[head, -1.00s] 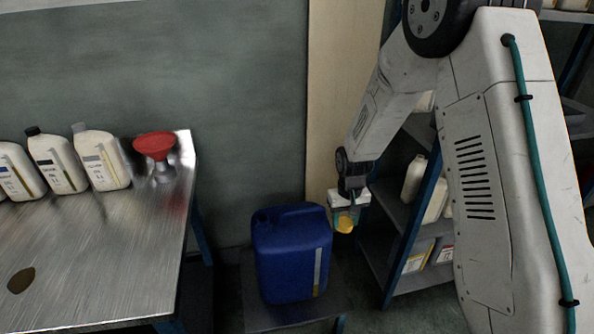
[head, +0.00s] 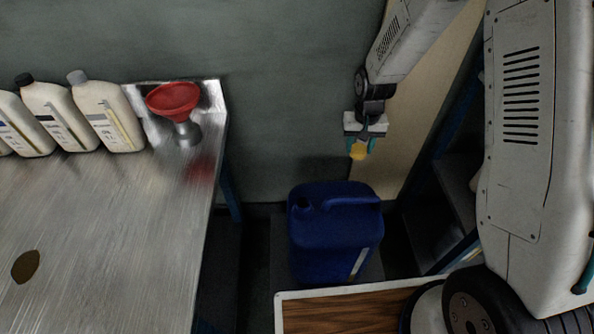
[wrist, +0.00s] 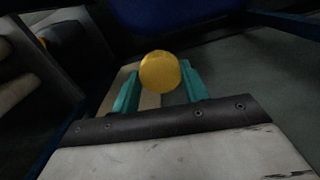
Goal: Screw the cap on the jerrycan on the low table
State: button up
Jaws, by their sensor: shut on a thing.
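The blue jerrycan (head: 335,240) stands upright on the low table (head: 375,268) in the head view. Its handle is on top, and a dark neck opening shows at the top left. My gripper (head: 360,146) is above the jerrycan, slightly right of its middle in the picture, and apart from it. It is shut on the yellow cap (head: 358,152). In the wrist view the yellow cap (wrist: 160,72) sits between the two teal fingers. A dark blue surface at the top of that view looks like part of the jerrycan, cut off by the frame edge.
A metal workbench (head: 110,240) fills the left, with several cream bottles (head: 105,118), a red funnel (head: 173,98) and a brown oil spot (head: 25,266) on it. A shelf rack (head: 455,175) stands right of the jerrycan. A wood-topped surface (head: 350,312) lies in the foreground.

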jog(key=s+a+m, duration=0.4)
jog(key=s+a, duration=0.2)
jog(key=a, duration=0.5)
jog(key=shift+r, duration=0.15)
jog(key=s+a+m, duration=0.2)
jog(key=s+a, duration=0.1)
jog(key=s+a+m, duration=0.2)
jog(key=a, duration=0.1)
jog(key=shift+s+a, duration=0.1)
jog(key=shift+s, duration=0.3)
send_over(303, 198)
jog(key=s, duration=0.2)
jog(key=shift+f, duration=2.35)
jog(key=shift+a+f, duration=0.1)
jog(key=shift+f, duration=1.2)
jog(key=o, duration=1)
jog(key=shift+o, duration=0.2)
notch_tip(303, 198, up, 8)
